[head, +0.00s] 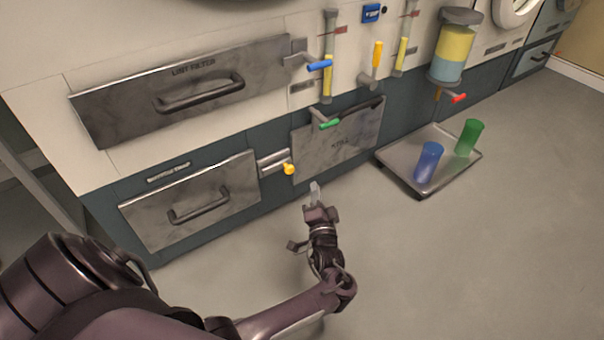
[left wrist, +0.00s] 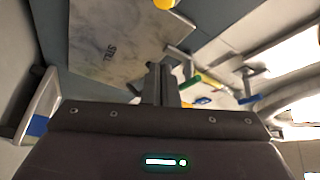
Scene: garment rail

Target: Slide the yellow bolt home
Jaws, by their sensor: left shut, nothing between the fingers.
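The yellow bolt's round knob (head: 288,169) sits at the right end of a short grey metal bar, low on the cabinet front between the lower-left drawer and the still panel. A yellow knob (left wrist: 163,4), likely the same one, is cut off at the top edge of the left wrist view. My left gripper (head: 315,188) is shut and empty, just right of and below the knob in the head view, with a visible gap. Its closed fingers (left wrist: 160,82) point toward the cabinet front in the wrist view. My right gripper is in neither view.
Two drawers with handles, upper (head: 200,92) and lower (head: 200,205), are closed. A green-handled lever (head: 328,123) and a blue-handled lever (head: 318,65) stick out above the knob. A floor tray (head: 395,165) holds blue and green cups. Open floor lies right of my gripper.

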